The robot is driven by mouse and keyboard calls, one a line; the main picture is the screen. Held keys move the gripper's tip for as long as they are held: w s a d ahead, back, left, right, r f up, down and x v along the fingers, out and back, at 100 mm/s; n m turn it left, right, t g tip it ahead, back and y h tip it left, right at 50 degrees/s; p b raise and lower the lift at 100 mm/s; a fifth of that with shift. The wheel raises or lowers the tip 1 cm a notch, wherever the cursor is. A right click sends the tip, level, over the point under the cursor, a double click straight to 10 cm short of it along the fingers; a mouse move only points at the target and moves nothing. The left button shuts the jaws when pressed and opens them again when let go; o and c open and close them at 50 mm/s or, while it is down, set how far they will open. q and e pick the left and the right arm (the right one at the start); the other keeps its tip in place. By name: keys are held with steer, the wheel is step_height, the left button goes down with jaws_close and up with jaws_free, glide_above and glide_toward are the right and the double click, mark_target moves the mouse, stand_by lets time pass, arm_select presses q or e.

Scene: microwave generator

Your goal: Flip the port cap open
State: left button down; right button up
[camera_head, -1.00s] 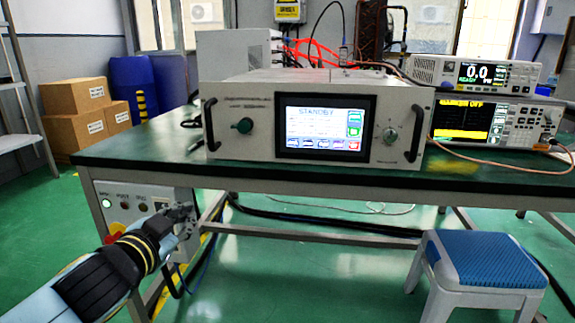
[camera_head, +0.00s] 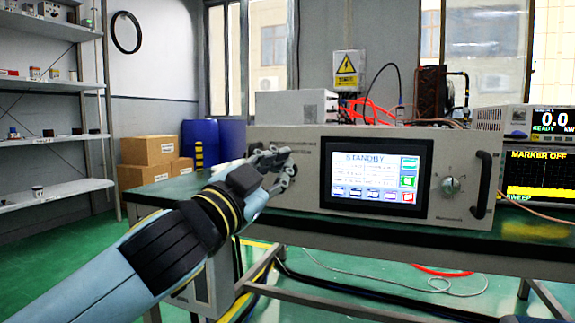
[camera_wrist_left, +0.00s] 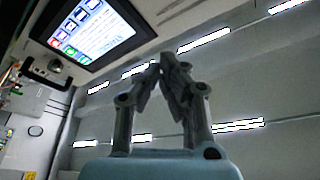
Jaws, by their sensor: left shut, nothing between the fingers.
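The microwave generator (camera_head: 455,155) stands on the green table with its screen showing STANDBY. My left gripper (camera_head: 285,163) is in front of the left part of its front panel, left of the screen (camera_head: 375,178). Its fingers are together and empty. The round green port cap is not visible now; my gripper and forearm cover that part of the panel. In the left wrist view my shut fingertips (camera_wrist_left: 168,62) point up, right of the screen (camera_wrist_left: 85,32), with no cap between them. I cannot tell whether they touch the panel. My right gripper is not in view.
A black handle (camera_head: 483,185) and a knob (camera_head: 450,185) stick out at the panel's right. Measuring instruments (camera_head: 540,150) stand beside the generator. Shelves (camera_head: 45,100) and cardboard boxes (camera_head: 147,150) are at the left. The table's front edge runs below the panel.

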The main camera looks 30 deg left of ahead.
arm_select(q)
steer(key=x, duration=0.8)
steer(key=shift+w+r+p, duration=0.2)
steer(key=shift+w+p, duration=0.1)
steer(key=shift+p, duration=0.1)
steer(key=a+f+b, duration=0.2)
steer(key=f, duration=0.1)
steer(key=shift+f+b, duration=0.1)
steer(key=shift+b, duration=0.3)
steer(key=shift+a, duration=0.15)
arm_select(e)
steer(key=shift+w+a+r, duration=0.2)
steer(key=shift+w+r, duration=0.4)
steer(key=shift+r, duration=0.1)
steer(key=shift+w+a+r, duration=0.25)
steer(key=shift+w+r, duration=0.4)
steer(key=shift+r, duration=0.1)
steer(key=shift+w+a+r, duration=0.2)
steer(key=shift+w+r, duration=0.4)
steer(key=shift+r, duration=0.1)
